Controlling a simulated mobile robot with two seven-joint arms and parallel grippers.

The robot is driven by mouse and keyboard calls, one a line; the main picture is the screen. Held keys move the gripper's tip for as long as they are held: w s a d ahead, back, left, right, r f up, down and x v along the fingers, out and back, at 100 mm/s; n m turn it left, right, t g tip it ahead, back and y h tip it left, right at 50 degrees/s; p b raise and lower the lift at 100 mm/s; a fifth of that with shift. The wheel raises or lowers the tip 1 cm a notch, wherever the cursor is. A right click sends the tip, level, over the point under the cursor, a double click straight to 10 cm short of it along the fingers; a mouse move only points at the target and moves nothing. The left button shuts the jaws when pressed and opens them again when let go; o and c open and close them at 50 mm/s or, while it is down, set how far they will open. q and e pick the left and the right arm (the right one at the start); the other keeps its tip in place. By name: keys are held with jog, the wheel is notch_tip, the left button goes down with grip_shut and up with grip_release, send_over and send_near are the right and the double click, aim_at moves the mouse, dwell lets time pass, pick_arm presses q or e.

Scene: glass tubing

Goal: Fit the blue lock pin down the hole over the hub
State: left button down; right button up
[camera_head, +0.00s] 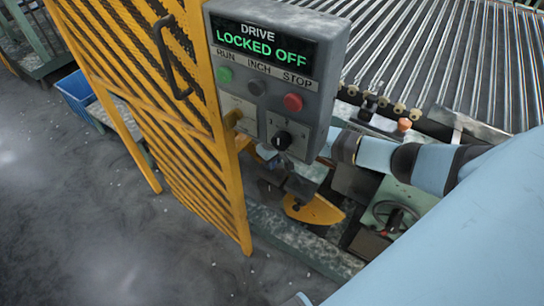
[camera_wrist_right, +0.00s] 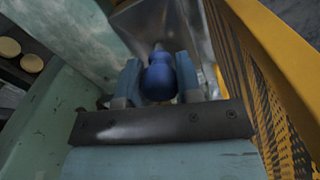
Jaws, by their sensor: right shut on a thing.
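In the right wrist view, my right gripper (camera_wrist_right: 159,80) is shut on the blue lock pin (camera_wrist_right: 158,76), whose rounded blue head shows between the two fingers. The pin's lower end and the hole are hidden, so I cannot tell whether the pin is in the hole. In the head view, my right arm reaches in from the right behind the control box, and the gripper there is mostly hidden. A yellow disc-shaped part (camera_head: 315,209) lies just below it; I cannot make out the hub clearly. My left gripper is not in view.
The grey control box (camera_head: 268,75) reads "DRIVE LOCKED OFF". A yellow mesh guard (camera_head: 150,90) stands left of the work spot and close along the right side in the right wrist view. Metal rollers (camera_head: 430,50) lie behind. A blue crate (camera_head: 76,95) sits far left.

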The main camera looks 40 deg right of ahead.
jog(key=shift+f+b, duration=0.35)
jog(key=shift+f, duration=0.6)
jog(key=o, duration=1)
notch_tip(320, 180, up, 14)
jog(key=p, duration=0.1)
jog(key=shift+p, duration=0.3)
